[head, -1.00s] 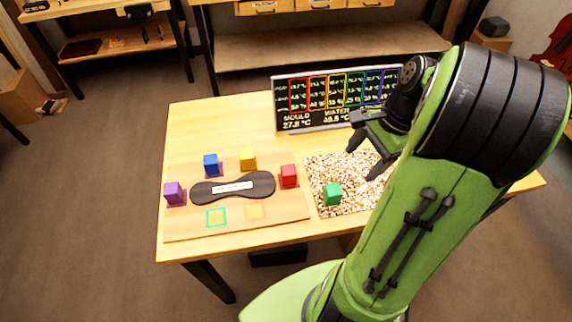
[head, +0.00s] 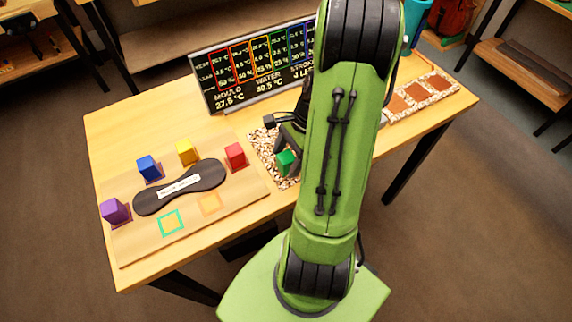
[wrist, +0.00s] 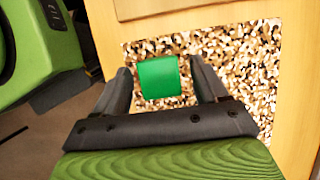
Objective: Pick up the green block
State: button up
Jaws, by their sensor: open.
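The green block (head: 286,161) sits on the bed of wood chips (head: 262,146), partly hidden by my arm in the head view. In the wrist view the green block (wrist: 159,77) lies between the two fingers of my gripper (wrist: 163,80), with a gap showing on the right side. My gripper (head: 282,148) is open and close around the block in the head view. I cannot tell from these views whether a finger touches the block.
A board (head: 240,205) left of the chips carries a black template (head: 146,203) and red (head: 235,156), yellow (head: 186,152), blue (head: 150,168) and purple (head: 115,212) blocks. A display panel (head: 222,78) stands behind. A tray (head: 440,82) lies at the right.

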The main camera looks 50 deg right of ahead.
jog(key=shift+w+a+f, duration=0.1)
jog(key=shift+a+f, duration=0.15)
jog(key=shift+f, duration=0.35)
jog(key=shift+r, duration=0.1)
jog(key=c, duration=1)
